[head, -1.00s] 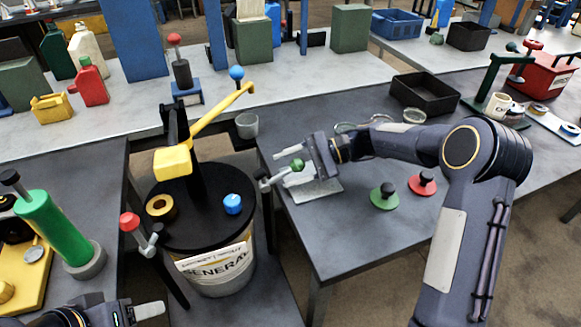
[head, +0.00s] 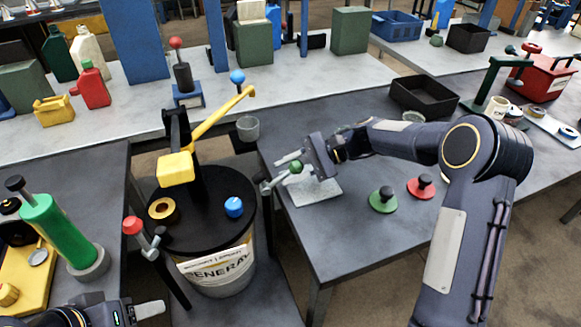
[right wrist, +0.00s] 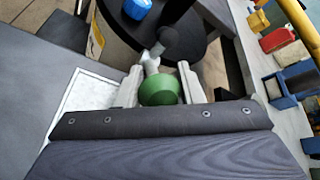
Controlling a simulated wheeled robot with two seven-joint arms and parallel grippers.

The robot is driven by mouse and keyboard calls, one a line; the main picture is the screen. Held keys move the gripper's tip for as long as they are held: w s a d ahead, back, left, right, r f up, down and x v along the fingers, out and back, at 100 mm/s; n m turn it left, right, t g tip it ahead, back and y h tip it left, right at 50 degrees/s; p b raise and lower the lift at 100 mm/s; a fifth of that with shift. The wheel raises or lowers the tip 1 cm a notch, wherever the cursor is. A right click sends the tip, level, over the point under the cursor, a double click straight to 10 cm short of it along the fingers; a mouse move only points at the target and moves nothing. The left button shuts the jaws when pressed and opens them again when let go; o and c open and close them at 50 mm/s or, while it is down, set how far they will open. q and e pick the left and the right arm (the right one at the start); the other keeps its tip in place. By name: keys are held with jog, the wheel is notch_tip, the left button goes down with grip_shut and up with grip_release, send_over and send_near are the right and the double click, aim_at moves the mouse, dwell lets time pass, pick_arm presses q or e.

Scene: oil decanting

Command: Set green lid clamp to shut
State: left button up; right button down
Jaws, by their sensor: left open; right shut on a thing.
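The green lid clamp has a round green knob (head: 296,167) on a grey metal lever, at the right side of the black-lidded drum (head: 222,274). My right gripper (head: 284,166) comes in from the right and is shut on the green knob. In the right wrist view the green knob (right wrist: 160,90) sits between the two pale fingers, with the grey lever beyond it toward the drum. The lever's exact angle is hard to tell. My left gripper (head: 150,310) is open at the lower left, partly cut off by the frame, away from the clamp.
A red-knobbed clamp (head: 132,225) hangs at the drum's left. On the lid are a yellow pump handle (head: 220,112), a brass ring (head: 161,208) and a blue cap (head: 234,207). A pale plate (head: 314,191) lies under my right gripper. Green (head: 383,200) and red (head: 421,187) discs lie further right.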

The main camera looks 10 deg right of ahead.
aim_at(262, 171)
jog(key=a+r+h+p, duration=0.1)
jog(key=h+p, duration=0.1)
jog(key=p, duration=0.2)
jog(key=a+r+h+p, duration=0.1)
jog(key=a+h+p, duration=0.1)
jog(key=h+p, duration=0.1)
jog(key=a+r+h+p, duration=0.2)
jog(key=h+p, duration=0.1)
jog(key=p, duration=0.2)
jog(key=shift+s+t+p, duration=0.25)
jog(key=shift+t+p, duration=0.05)
jog(key=shift+p, duration=0.1)
jog(key=shift+a+f+n+h+p, duration=0.15)
jog(key=shift+a+n+h+p, duration=0.25)
jog(key=shift+h+p, duration=0.6)
jog(key=shift+a+f+h+p, duration=0.2)
jog(key=shift+a+h+p, duration=0.2)
jog(key=shift+h+p, duration=0.1)
jog(key=shift+s, duration=0.1)
jog(key=c, duration=1)
grip_release()
jog(key=b+v, duration=0.1)
jog(key=v, duration=0.6)
jog(key=shift+r, duration=0.35)
